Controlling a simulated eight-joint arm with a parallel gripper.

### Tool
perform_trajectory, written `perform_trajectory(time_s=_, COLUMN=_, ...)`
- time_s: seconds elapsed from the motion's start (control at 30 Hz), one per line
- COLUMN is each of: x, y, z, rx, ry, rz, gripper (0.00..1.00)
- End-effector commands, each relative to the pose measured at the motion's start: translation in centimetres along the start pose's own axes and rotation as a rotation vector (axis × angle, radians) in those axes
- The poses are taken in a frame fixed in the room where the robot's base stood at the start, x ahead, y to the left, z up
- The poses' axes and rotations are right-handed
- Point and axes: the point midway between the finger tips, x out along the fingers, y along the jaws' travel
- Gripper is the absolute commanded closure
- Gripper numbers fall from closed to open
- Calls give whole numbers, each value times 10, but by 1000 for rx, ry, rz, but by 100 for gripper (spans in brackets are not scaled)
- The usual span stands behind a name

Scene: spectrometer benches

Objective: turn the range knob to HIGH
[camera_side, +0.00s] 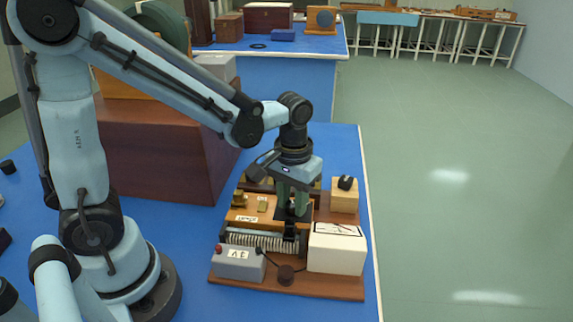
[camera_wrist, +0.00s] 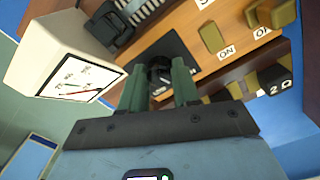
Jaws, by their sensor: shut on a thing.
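A dark round knob (camera_wrist: 160,68) stands on a black plate (camera_wrist: 177,48) in the wrist view. My gripper (camera_wrist: 160,80) has its two green fingers on either side of this knob and is shut on it. Small pale marks on the plate beside the knob are too blurred to read, so its setting cannot be told. In the side view my gripper (camera_side: 293,208) points down at the middle of the wooden instrument board (camera_side: 325,289). The fingers hide the knob there.
A white meter (camera_side: 337,250) stands close right of my gripper, and it shows in the wrist view (camera_wrist: 65,60). A coiled resistor (camera_side: 262,241), a grey 3V box (camera_side: 238,263) and a wooden block (camera_side: 344,197) with a black top piece crowd the board.

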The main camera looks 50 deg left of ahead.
Motion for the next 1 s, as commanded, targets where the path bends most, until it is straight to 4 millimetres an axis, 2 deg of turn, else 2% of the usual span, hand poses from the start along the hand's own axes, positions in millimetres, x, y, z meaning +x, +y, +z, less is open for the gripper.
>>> perform_trajectory(time_s=0.4, x=0, y=0, z=-1, rx=-221, ry=4, rz=1, gripper=99)
perform_trajectory(time_s=1.0, x=0, y=0, z=-1, rx=-264, ry=5, rz=2, gripper=99)
